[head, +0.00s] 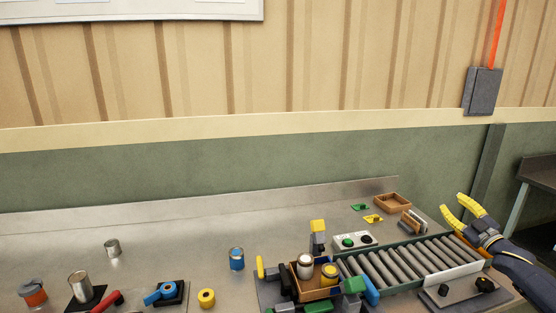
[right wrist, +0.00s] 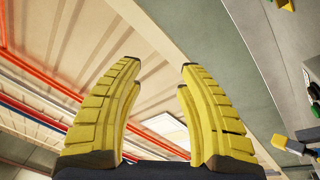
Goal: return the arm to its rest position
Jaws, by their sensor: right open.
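My right gripper (head: 452,208) is at the right side of the head view, above the right end of the roller conveyor (head: 405,262). Its two yellow fingers are spread and point up and to the left, with nothing between them. In the right wrist view the same fingers (right wrist: 158,75) stand apart against the wall and ceiling. My right arm comes in from the lower right edge. My left gripper is in neither view.
A wooden tray (head: 318,293) holding cans stands left of the rollers. A control box with buttons (head: 354,240) and an empty wooden box (head: 393,202) lie behind. Cans, tape and tools are spread at left. The metal bench (head: 180,240) has bare room at its middle back.

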